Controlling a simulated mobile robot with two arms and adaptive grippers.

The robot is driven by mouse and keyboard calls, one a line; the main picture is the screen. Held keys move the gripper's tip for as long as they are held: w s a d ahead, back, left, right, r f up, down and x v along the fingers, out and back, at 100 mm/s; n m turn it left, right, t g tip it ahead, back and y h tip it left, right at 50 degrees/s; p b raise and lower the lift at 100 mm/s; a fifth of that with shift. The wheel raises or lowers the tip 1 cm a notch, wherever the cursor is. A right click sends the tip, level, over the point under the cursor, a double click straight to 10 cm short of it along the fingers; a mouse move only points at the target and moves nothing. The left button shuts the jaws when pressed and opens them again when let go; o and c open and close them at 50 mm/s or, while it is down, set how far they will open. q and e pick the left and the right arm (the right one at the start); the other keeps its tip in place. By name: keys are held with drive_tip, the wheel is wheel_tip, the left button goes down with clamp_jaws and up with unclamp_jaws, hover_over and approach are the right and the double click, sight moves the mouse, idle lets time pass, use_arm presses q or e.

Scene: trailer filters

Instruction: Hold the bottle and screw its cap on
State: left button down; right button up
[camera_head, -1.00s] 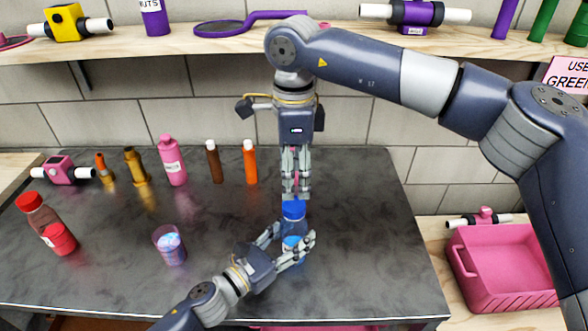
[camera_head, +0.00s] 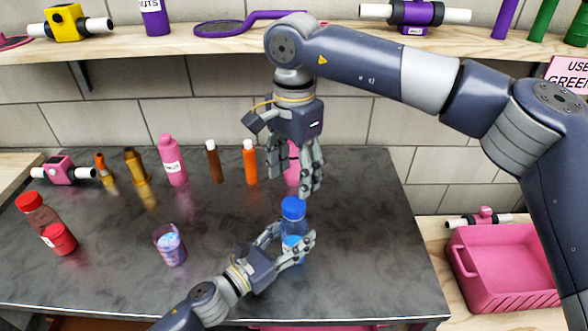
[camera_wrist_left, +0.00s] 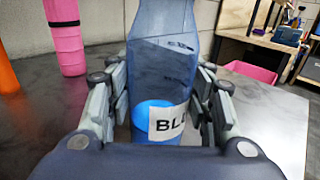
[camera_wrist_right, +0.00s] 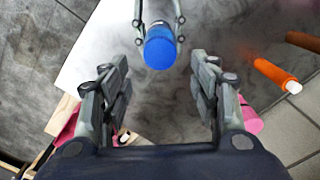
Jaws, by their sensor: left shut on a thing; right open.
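The blue bottle (camera_head: 294,243) stands upright near the front of the dark table. Its blue cap (camera_head: 293,208) sits on its top; I cannot tell how tightly. My left gripper (camera_head: 290,249) is shut around the bottle's body from the left. The left wrist view shows the bottle (camera_wrist_left: 160,70) between the fingers, with part of a label and blue content. My right gripper (camera_head: 293,185) is open and empty, pointing down just above and behind the cap. In the right wrist view the cap (camera_wrist_right: 160,47) lies beyond the fingertips, apart from them.
A pink bottle (camera_head: 173,165), a brown tube (camera_head: 214,162) and an orange tube (camera_head: 250,163) stand along the back. A clear cup (camera_head: 170,245) and a red-capped bottle (camera_head: 38,215) stand at left. A pink crate (camera_head: 505,275) sits right. The table's right side is clear.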

sight(294, 204)
wheel_tip(294, 204, down, 8)
drive_tip(key=shift+r, duration=0.1)
idle(0.4)
drive_tip(key=c, duration=1.1)
